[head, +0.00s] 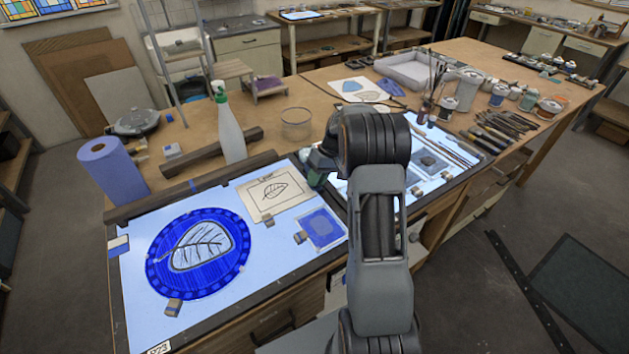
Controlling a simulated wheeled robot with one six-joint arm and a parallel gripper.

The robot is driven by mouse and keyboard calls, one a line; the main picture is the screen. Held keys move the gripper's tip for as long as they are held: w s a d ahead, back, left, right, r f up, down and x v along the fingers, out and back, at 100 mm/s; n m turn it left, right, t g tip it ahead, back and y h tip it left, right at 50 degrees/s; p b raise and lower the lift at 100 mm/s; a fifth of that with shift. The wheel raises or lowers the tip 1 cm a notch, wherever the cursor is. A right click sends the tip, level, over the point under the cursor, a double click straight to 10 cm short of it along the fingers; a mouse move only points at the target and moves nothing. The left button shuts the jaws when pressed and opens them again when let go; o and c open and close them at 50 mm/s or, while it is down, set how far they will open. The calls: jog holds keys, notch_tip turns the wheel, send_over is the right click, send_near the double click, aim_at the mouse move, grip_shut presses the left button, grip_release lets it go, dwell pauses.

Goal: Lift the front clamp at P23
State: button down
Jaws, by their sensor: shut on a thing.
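The left light panel (136,284) carries a label reading P23 (158,347) at its front left corner. A round blue painted glass (170,281) with a clear leaf shape lies on it. A small brown and grey block, which looks like the front clamp (173,307), sits at the glass's front edge. My gripper (318,174) is well away, at the panel's far right corner, partly hidden behind my arm. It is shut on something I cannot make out.
A leaf drawing (266,191) and a small blue square glass (322,226), with more small blocks, lie on the panel's right half. Dark wooden bars (190,190) run along its back edge. A spray bottle (228,125) and blue roll (112,172) stand behind.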

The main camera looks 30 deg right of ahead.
jog(key=y, duration=0.1)
jog(key=d+y+b, duration=0.1)
jog(key=y, duration=0.2)
jog(key=shift+w+d+f, duration=0.1)
jog(key=shift+d, duration=0.15)
jog(key=shift+d+f+g+y+b, duration=0.15)
jog(key=shift+y+b, duration=0.15)
jog(key=shift+y, duration=0.35)
jog(key=shift+d+r+g+y+b, duration=0.1)
jog(key=shift+d+y+b, duration=0.15)
jog(key=shift+y, duration=0.45)
jog(key=shift+d+f+g+y+b, duration=0.15)
jog(key=shift+y+b, duration=0.2)
jog(key=shift+y, duration=0.3)
jog(key=shift+r, duration=0.1)
